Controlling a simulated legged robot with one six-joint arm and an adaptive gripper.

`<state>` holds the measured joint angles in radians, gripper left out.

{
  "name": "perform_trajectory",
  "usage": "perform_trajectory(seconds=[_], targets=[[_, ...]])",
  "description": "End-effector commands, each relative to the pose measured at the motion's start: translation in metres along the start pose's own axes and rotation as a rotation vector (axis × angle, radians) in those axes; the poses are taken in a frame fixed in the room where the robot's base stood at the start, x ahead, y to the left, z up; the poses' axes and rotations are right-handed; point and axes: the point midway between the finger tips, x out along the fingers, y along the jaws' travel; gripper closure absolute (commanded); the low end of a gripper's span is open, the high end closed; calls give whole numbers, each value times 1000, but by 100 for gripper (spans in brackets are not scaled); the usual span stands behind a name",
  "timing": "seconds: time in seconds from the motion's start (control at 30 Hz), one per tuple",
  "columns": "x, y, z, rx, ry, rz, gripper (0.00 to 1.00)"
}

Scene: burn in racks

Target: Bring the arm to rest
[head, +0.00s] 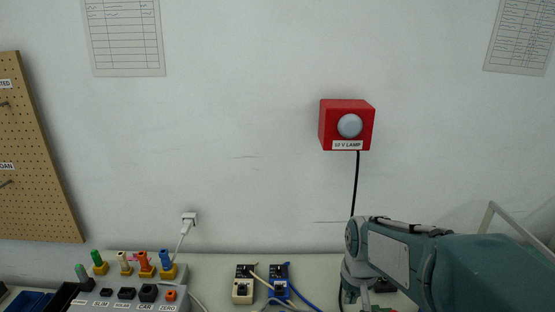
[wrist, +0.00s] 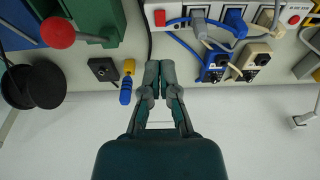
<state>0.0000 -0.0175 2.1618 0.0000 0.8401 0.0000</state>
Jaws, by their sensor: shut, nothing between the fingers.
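My gripper (wrist: 160,76) shows in the wrist view with its two grey fingers side by side and shut, with nothing held between them. My arm (head: 400,260) fills the lower right of the head view, folded in front of the wall and bench. The fingers cannot be made out clearly in the head view.
In the wrist view a blue and yellow plug (wrist: 126,84) and a black socket block (wrist: 104,69) lie left of the fingers. A blue adapter (wrist: 215,66) and a cream adapter (wrist: 256,57) stand to the right. A red lamp box (head: 346,124) hangs on the wall.

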Motion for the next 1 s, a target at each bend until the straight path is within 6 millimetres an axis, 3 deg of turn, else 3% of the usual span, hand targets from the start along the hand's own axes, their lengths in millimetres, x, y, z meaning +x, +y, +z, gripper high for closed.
perform_trajectory(seconds=[0.2, 0.5, 0.8, 1.0], targets=[[-42, 0, 30, 0, 86, 0, 100], [-81, 0, 77, 0, 199, 0, 100], [-104, 0, 123, 0, 303, 0, 100], [-107, 0, 137, 0, 334, 0, 100]])
